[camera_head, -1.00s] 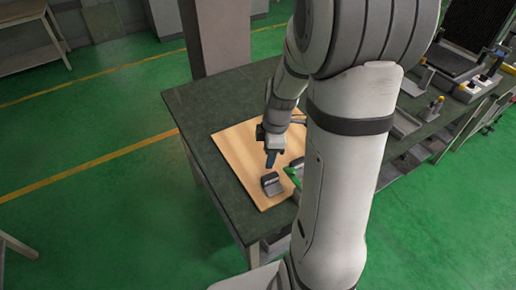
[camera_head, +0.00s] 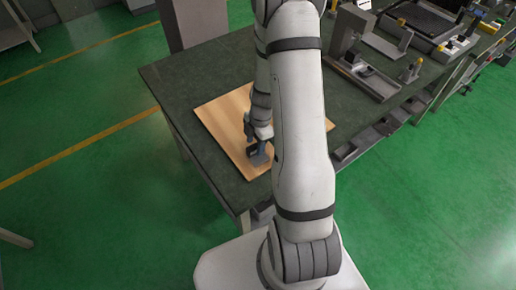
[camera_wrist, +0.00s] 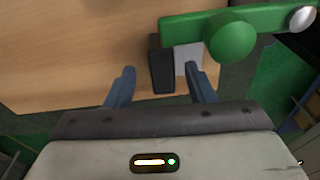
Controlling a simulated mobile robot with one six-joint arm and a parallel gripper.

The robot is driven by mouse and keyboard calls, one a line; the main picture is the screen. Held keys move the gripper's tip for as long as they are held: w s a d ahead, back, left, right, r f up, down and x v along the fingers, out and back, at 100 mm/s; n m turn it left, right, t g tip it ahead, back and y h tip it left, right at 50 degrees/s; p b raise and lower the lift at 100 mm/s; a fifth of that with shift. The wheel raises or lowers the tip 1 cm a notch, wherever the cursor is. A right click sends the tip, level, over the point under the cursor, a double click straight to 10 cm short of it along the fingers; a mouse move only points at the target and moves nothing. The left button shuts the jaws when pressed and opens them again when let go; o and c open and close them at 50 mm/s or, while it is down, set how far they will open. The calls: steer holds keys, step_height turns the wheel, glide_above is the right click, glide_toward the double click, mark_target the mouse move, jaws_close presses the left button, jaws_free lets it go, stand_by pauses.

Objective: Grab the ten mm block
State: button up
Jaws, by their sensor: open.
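A dark block (camera_wrist: 161,66) stands on the wooden board in the wrist view, against a light grey ribbed piece (camera_wrist: 187,60) on its right. No size mark is readable, so I cannot tell which of them is the ten mm block. My gripper (camera_wrist: 160,72) is open, with one blue-grey finger to the left of the pair and the other at their lower right. No contact can be made out. In the head view my gripper (camera_head: 252,138) is low over the board, just above a small dark grey object (camera_head: 258,157) that it partly hides.
A green bar with a round green knob (camera_wrist: 230,38) lies close by the right finger. The wooden board (camera_head: 222,112) is bare on its left, on the dark table (camera_head: 175,85). A metal stand (camera_head: 362,75) and other equipment occupy the table's right side.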

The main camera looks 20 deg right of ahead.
steer(key=shift+a+f, duration=0.1)
steer(key=shift+f, duration=0.75)
jaws_close()
